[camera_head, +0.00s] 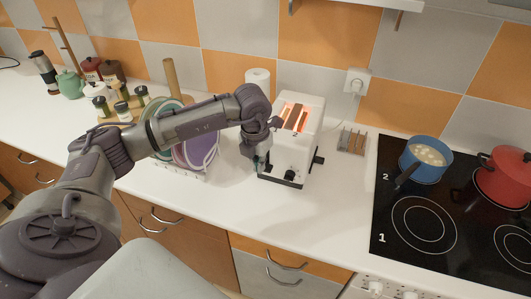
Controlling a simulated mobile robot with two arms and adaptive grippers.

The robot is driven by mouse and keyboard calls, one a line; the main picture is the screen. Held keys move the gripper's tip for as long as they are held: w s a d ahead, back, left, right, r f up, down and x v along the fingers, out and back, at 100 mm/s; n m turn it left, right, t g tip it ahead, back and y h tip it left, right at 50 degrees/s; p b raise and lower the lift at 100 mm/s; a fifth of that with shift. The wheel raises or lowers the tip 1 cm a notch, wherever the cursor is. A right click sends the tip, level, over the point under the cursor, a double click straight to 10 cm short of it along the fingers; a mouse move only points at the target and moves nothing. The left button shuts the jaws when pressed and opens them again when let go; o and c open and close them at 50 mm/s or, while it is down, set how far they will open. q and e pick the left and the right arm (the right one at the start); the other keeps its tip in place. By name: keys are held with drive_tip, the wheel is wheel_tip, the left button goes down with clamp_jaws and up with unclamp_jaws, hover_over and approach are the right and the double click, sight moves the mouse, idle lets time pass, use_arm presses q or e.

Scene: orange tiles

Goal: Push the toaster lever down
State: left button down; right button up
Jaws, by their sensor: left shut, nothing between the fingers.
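The white toaster (298,151) stands upright on the counter near the wall. Its top slots (294,117) glow orange-red. A dark tab (318,160) sticks out low on its right side, and a black part with a knob (290,177) sits low on its front; I cannot tell for sure which is the lever. My left gripper (260,164) is shut and empty, pointing down beside the toaster's left front edge. I cannot tell whether it touches the toaster. My left forearm crosses from the left. My right gripper is not in view.
A dish rack with plates (198,146) stands left of the toaster, partly behind my arm. A small rack (351,141) and the black hob (431,211) with a blue pan (425,158) and a red pot (503,177) are to the right. The counter in front is clear.

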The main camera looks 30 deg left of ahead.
use_arm(q)
drive_tip(key=shift+s+r, duration=0.1)
drive_tip(key=shift+s, duration=0.2)
wheel_tip(320, 180, up, 12)
drive_tip(key=s, duration=0.1)
idle(0.4)
drive_tip(key=shift+s, duration=0.1)
idle(0.5)
